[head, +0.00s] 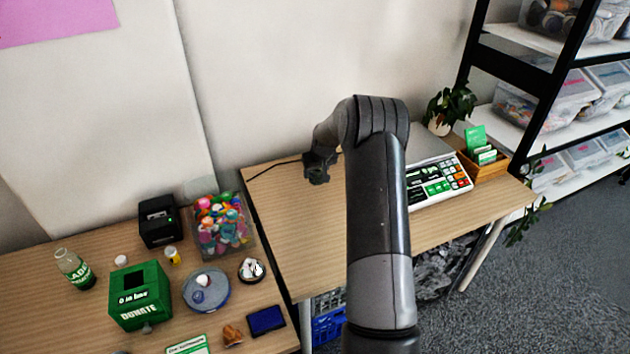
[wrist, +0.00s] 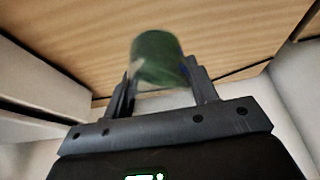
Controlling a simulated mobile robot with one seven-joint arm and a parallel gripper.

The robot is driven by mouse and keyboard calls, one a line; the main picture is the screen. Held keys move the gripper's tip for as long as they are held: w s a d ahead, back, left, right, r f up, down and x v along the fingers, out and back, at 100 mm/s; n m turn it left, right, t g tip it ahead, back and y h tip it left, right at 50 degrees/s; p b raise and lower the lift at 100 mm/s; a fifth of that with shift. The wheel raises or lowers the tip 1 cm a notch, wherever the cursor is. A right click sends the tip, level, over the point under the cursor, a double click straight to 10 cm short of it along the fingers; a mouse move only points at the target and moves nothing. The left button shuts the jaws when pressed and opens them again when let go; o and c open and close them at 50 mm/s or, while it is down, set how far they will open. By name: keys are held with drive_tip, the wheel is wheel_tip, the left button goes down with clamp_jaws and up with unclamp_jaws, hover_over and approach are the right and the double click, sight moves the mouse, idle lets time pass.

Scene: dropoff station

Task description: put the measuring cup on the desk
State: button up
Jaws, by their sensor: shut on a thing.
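In the wrist view my gripper (wrist: 160,82) is shut on a blurred green, rounded, cup-like thing, which I take to be the measuring cup (wrist: 156,55). It sits between the two fingers, with a wooden surface behind it. In the head view my gripper (head: 318,168) is small and dark, near the back edge of the right-hand wooden desk (head: 300,235). The cup cannot be made out there. The height of the gripper over the desk is hard to tell.
The desk's left part is bare. A cash register (head: 438,184), a wooden card box (head: 487,168) and a plant (head: 448,105) stand at its right. The left table holds a green donation box (head: 140,296), a tub of colourful things (head: 222,228) and a round dish (head: 207,292).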

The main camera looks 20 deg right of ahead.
sight(312, 181)
drive_tip(key=shift+w+a+f, duration=0.4)
drive_tip(key=shift+w+a, duration=0.05)
drive_tip(key=shift+w, duration=0.05)
drive_tip(key=shift+f, duration=2)
drive_tip(key=shift+f, duration=0.15)
drive_tip(key=o, duration=1)
